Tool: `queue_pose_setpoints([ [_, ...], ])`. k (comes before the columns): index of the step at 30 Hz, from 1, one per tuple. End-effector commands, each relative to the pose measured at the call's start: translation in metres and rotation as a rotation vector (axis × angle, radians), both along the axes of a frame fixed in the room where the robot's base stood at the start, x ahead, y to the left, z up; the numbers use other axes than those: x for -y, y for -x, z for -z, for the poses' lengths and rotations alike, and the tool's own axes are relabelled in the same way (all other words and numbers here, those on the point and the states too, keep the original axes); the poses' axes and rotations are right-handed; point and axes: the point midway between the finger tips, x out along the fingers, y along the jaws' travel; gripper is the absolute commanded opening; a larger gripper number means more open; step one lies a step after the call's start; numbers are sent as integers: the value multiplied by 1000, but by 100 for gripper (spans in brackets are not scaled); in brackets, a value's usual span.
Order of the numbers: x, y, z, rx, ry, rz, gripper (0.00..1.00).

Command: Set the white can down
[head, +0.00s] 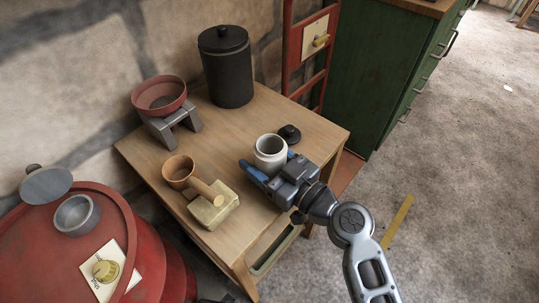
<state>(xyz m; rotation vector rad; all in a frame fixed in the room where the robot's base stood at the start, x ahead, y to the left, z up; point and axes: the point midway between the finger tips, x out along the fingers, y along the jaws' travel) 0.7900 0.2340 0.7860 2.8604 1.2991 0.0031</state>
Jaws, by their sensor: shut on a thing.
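The white can (269,153) is upright and open at the top, over the right part of the wooden table (240,121). My gripper (270,163) reaches in from the lower right, with its blue fingers at the can's sides, and is shut on the can. The gripper body hides the can's lower front. I cannot tell whether its base touches the tabletop. A small black lid with a knob (289,133) lies just behind the can, to its right.
A tall black canister (227,72) stands at the back. A red bowl on a grey stand (161,97) is at the left. A wooden cup (179,171) and a mallet (208,207) are near the front left. A red drum (150,270) stands beside the table.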

Motion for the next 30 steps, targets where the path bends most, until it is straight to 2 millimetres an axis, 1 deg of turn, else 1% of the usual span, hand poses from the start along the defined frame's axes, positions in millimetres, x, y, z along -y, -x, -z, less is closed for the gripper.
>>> queue_pose_setpoints([
  [8, 0, 0, 6, 0, -1, 0, 1],
  [9, 0, 0, 5, -1, -1, 0, 71],
  [15, 0, 0, 5, -1, -1, 0, 90],
  [16, 0, 0, 4, -1, -1, 0, 93],
  [17, 0, 0, 4, -1, -1, 0, 94],
  [24, 0, 0, 3, -1, -1, 0, 94],
  [29, 0, 0, -5, -1, 1, 0, 94],
  [30, 6, 5, 2, -1, 2, 2, 94],
])
